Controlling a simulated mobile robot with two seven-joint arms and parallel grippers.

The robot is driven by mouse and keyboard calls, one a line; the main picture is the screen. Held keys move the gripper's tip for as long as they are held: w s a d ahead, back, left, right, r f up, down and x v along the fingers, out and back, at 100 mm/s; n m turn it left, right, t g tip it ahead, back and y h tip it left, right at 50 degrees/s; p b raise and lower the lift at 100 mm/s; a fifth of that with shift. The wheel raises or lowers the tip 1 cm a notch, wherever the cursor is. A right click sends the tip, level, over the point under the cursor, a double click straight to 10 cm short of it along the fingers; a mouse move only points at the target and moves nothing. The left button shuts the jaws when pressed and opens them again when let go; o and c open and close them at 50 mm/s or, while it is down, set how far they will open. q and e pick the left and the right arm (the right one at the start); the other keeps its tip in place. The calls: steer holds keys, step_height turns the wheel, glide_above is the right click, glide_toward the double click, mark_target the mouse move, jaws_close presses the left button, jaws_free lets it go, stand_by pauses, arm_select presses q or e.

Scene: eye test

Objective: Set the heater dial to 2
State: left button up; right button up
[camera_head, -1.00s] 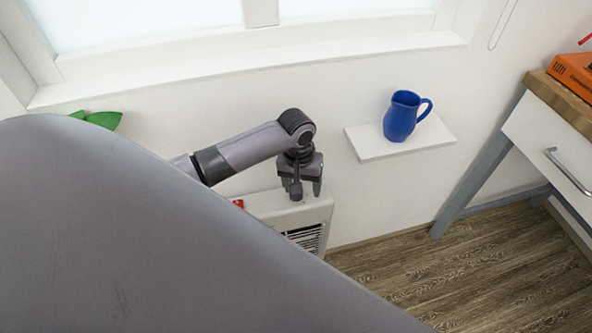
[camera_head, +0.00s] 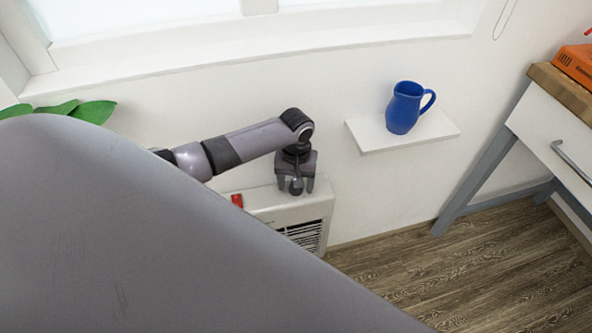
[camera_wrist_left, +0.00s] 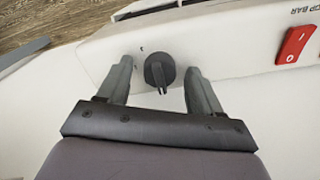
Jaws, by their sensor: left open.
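The heater (camera_head: 312,210) is a pale box against the wall, with a dark grille on its front and partly hidden behind my own grey arm link. Its black dial (camera_wrist_left: 159,69) shows in the wrist view, with its pointer bar towards the gripper's palm. A small mark stands by the dial, too small to read surely. My left gripper (camera_head: 296,187) is open over the heater's top, pointing down. In the wrist view its two fingers stand on either side of the dial, with a gap on each side. The dial is hidden in the head view. My right gripper is not in view.
A red rocker switch (camera_wrist_left: 296,45) sits on the heater beside the dial; it also shows in the head view (camera_head: 237,200). A blue jug (camera_head: 403,109) stands on a white wall shelf (camera_head: 378,140). A table (camera_head: 545,78) stands at the right. Green leaves (camera_head: 93,111) show at left.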

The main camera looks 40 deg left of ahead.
arm_select(q)
steer(key=c, duration=1.1)
steer(key=shift+o, duration=0.2)
